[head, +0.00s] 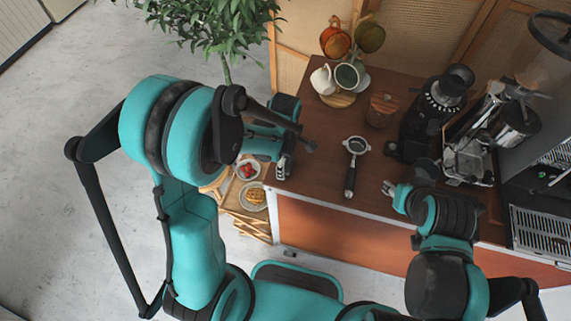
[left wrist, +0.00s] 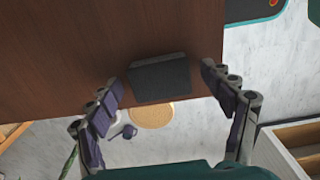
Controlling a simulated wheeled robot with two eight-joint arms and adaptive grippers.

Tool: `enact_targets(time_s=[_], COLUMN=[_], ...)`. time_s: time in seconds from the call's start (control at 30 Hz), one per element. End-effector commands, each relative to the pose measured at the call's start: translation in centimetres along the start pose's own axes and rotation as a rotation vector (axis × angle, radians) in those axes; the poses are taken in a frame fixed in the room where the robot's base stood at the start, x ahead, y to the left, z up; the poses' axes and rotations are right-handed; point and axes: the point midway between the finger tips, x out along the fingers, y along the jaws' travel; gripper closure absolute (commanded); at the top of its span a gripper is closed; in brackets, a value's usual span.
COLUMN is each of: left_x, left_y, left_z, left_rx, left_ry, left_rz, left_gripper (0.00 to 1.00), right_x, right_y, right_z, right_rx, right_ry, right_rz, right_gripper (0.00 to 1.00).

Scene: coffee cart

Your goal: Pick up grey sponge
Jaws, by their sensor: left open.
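The grey sponge (left wrist: 160,80) is a dark, flat block on the brown wooden counter top, close to its edge, in the left wrist view. My left gripper (left wrist: 161,76) is open, with one finger on each side of the sponge and a gap on both sides. In the head view my left gripper (head: 284,166) is over the counter's left end, and I cannot make out the sponge there, where my arm blocks the view. My right gripper (head: 390,188) is over the counter's front part; its jaws are too small to judge.
A portafilter (head: 352,165) lies mid-counter. A cup tree with mugs (head: 347,76), a wooden canister (head: 380,110), a black grinder (head: 437,105) and an espresso machine (head: 470,158) stand behind and right. A lower shelf at left holds a strawberry bowl (head: 247,170) and a waffle plate (head: 253,196).

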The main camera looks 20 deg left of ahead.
Motion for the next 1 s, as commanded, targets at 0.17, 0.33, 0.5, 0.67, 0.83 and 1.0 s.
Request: enact_targets(time_s=[0.17,0.33,0.5,0.67,0.83,1.0], left_x=[-0.1,-0.1,-0.1,-0.1,-1.1,-3.6], left_y=[0.0,0.0,0.0,0.0,0.0,0.0], left_z=[0.0,0.0,0.0,0.0,0.0,0.0], left_rx=[0.000,0.000,0.000,0.000,0.000,0.000], left_ry=[0.000,0.000,0.000,0.000,0.000,0.000], left_rz=[0.000,0.000,0.000,0.000,0.000,0.000], left_gripper=[0.19,0.64,0.68,0.68,0.68,0.68], right_x=[-0.1,-0.1,-0.1,-0.1,-0.4,-1.1], right_y=[0.0,0.0,0.0,0.0,0.0,0.0], right_z=[-0.1,-0.1,-0.1,-0.1,-0.3,-0.8], right_rx=[0.000,0.000,0.000,0.000,0.000,0.000], right_ry=[0.000,0.000,0.000,0.000,0.000,0.000], right_rz=[0.000,0.000,0.000,0.000,0.000,0.000], right_gripper=[0.60,0.60,0.60,0.60,0.60,0.60])
